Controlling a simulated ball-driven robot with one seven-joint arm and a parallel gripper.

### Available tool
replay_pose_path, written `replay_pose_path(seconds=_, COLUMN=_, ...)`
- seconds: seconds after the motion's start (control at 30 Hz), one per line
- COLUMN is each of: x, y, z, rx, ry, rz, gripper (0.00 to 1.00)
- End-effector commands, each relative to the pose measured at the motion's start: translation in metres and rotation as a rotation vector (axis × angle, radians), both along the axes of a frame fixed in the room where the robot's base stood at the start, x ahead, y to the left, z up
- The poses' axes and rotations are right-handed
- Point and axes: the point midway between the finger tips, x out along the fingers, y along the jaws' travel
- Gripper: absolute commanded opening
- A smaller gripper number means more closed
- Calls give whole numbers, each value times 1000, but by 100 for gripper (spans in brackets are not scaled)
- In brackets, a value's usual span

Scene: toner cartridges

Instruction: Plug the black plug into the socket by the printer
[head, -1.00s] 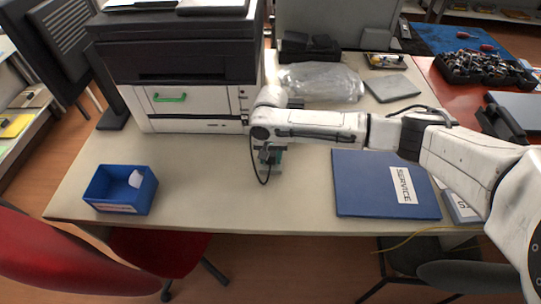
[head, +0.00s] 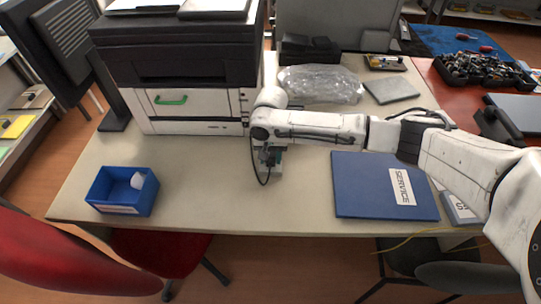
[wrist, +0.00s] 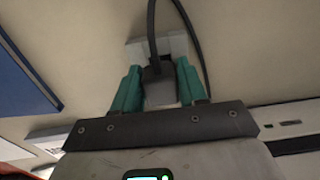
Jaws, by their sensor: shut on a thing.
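My gripper (head: 269,157) is low over the table beside the front right corner of the printer (head: 188,102). In the wrist view its green fingers (wrist: 158,76) are shut on the black plug (wrist: 157,71), whose black cord (wrist: 152,28) loops away. A light grey block, which looks like the socket (wrist: 178,44), shows behind the plug and fingertips. Its pale edge shows under my gripper in the head view (head: 276,175). The plug overlaps the block in the picture; I cannot tell whether its pins are in it. The fingers hide the plug's sides.
A blue bin (head: 122,205) with a white item is at the table's front left. A blue service binder (head: 365,200) lies right of my gripper. Clear plastic wrap (head: 322,84) and a grey pad (head: 391,91) lie behind my arm. The table between bin and gripper is clear.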

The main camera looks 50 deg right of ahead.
Motion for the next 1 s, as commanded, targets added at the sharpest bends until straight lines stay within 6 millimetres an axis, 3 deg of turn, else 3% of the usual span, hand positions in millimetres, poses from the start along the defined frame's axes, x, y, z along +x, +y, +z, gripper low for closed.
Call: replay_pose_path(seconds=1.0, x=0, y=0, z=19, rx=-1, ry=1, rz=-1, gripper=11)
